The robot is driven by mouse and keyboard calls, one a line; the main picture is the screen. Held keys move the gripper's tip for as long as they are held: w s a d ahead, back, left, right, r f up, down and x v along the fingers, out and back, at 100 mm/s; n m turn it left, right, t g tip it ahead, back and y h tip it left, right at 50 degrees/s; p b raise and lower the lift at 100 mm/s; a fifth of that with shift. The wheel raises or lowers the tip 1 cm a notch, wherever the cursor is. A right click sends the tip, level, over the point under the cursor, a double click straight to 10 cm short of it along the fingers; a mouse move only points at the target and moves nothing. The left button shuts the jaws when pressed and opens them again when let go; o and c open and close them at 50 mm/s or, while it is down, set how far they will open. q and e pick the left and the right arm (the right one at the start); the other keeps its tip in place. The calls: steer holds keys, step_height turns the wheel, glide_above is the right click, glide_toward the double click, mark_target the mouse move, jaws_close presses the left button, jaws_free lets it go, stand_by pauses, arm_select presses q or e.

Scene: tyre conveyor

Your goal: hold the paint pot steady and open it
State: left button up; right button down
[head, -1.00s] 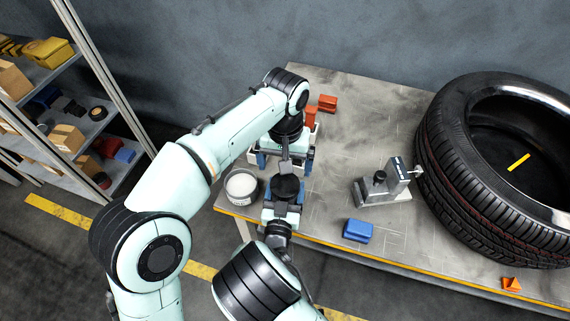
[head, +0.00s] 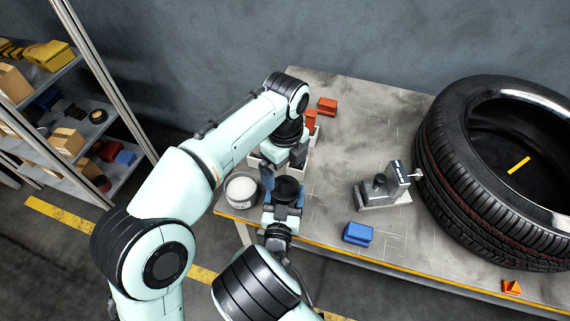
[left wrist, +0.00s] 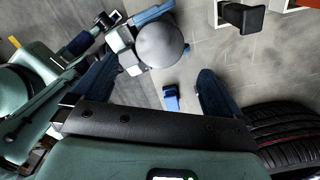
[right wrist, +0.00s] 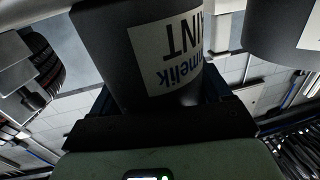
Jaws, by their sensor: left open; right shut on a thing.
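The paint pot (head: 287,190) is dark, with a round black top, and stands upright near the table's left front edge. The right wrist view shows its side and white label (right wrist: 165,50) between my right gripper's fingers. My right gripper (head: 283,203) is shut on the pot from the front. My left gripper (head: 283,171) is open just behind and above the pot, and I see nothing between its fingers. In the left wrist view the pot's round top (left wrist: 160,44) looks grey, lies ahead of the spread fingers and appears covered.
An open pot of white paint (head: 241,188) stands close to the left. A white tray (head: 256,161) lies behind, partly hidden by my arm. A grey device (head: 383,191), a blue block (head: 357,233) and a large tyre (head: 450,170) are to the right. Mid-table is mostly bare.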

mark_target(285, 187)
arm_select(q)
steer(key=m, duration=0.3)
steer(key=shift+f+m, duration=0.1)
steer(key=shift+m, duration=0.3)
steer(key=shift+f, duration=3.9)
steer(key=c, duration=1.1)
steer(key=o, duration=1.1)
steer(key=shift+r, duration=3.85)
step_height(285, 187, down, 8)
steer(key=shift+r, duration=0.15)
steer(key=shift+c, duration=0.3)
